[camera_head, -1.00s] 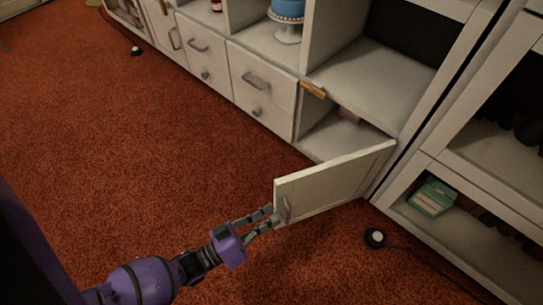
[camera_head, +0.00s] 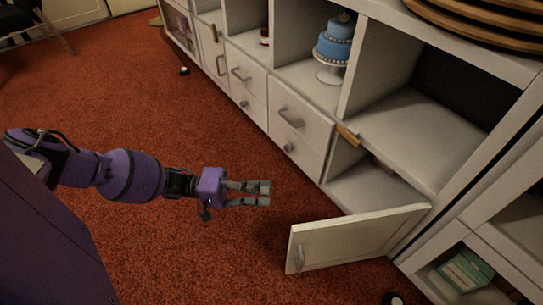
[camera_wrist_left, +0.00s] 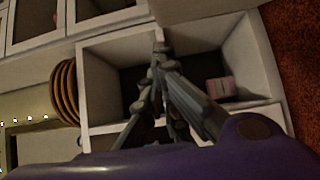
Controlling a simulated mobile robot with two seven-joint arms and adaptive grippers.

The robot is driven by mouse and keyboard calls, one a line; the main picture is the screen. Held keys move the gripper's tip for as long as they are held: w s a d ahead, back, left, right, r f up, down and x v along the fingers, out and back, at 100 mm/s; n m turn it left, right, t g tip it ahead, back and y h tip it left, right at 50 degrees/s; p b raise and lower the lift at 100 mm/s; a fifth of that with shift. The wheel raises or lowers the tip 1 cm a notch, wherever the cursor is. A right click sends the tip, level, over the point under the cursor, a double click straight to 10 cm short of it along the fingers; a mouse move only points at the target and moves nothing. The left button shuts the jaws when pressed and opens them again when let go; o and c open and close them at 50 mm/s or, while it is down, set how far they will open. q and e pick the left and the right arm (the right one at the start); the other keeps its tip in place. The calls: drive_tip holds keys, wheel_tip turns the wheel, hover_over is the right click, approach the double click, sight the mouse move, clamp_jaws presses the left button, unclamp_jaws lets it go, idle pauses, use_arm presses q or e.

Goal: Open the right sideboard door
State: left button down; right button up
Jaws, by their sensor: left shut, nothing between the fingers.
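The right sideboard door (camera_head: 350,240) stands wide open, swung out from the cabinet over the carpet. Its metal handle (camera_head: 299,257) is near the free edge. The compartment behind it (camera_head: 372,190) is exposed, with a small pinkish box inside that shows in the left wrist view (camera_wrist_left: 221,88). My left gripper (camera_head: 268,193) is shut and empty, above the carpet to the left of the door and apart from the handle. In the left wrist view its fingers (camera_wrist_left: 160,75) point toward the sideboard. My right gripper is not in view.
The white sideboard has drawers (camera_head: 299,123) left of the open compartment. A blue cake (camera_head: 335,45) on a stand sits in an upper shelf space. Another shelf unit with a green box (camera_head: 465,271) stands at the right. Red carpet (camera_head: 150,235) lies clear in front.

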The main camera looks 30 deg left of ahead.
use_arm(q)
drive_tip(key=w+d+b, duration=0.1)
drive_tip(key=d+b, duration=0.1)
drive_tip(key=d, duration=0.8)
